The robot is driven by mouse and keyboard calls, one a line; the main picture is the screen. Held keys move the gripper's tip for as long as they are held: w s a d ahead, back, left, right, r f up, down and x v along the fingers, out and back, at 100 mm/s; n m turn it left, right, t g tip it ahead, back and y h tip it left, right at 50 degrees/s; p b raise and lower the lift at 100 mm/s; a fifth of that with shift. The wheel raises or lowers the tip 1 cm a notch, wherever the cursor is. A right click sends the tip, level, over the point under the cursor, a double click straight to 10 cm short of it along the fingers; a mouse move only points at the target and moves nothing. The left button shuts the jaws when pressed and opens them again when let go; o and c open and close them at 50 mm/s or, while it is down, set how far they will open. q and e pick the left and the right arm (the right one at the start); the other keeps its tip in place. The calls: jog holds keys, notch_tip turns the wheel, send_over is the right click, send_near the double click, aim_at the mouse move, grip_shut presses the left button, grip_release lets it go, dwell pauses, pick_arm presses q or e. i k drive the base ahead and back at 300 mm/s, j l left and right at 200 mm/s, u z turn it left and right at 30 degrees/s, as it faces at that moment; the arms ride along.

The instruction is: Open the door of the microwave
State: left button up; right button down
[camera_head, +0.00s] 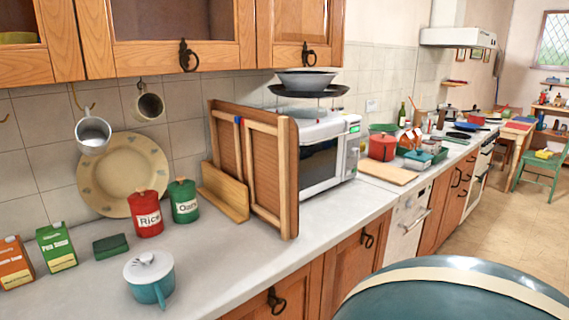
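The white microwave (310,193) stands on the counter near the middle of the head view. A dark pan (308,91) and a grey bowl (306,77) are on top of the microwave. Neither of my grippers shows in this view.
Left on the counter (225,265) are a teal lidded pot (150,283), a red Rice tin (146,215) and a green tin (184,202). Right of the microwave are a cutting board (388,173) and a red pot (382,148). Wooden cabinets (155,40) hang above. Tan floor (480,225) lies open at right.

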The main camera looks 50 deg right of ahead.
aim_at(321, 162)
jog(key=z, duration=1.95)
jog(key=i+l, duration=0.15)
jog(key=l, duration=0.15)
jog(key=i+l+u, duration=0.1)
jog(key=i+l, duration=0.1)
jog(key=l, duration=0.05)
